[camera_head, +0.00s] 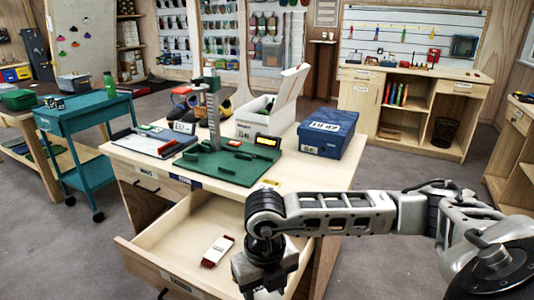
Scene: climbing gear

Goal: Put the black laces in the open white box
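The open white box (250,127) stands on the wooden workbench with its lid (291,88) raised at the right. Something dark shows inside it, too small to name. A small white packet with dark red ends (217,251) lies in the open drawer (180,234). I cannot make out black laces for certain anywhere. My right gripper (265,280) points down over the right part of the drawer, to the right of the packet and apart from it. Its fingertips are hidden or cut off at the bottom edge. My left gripper is not in view.
On the workbench (140,152) are a green fixture (225,164) with an upright post, a grey tray (157,141), dark shoes and a closed blue box (328,133). A teal cart (85,120) stands left. My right forearm crosses the bench's front right.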

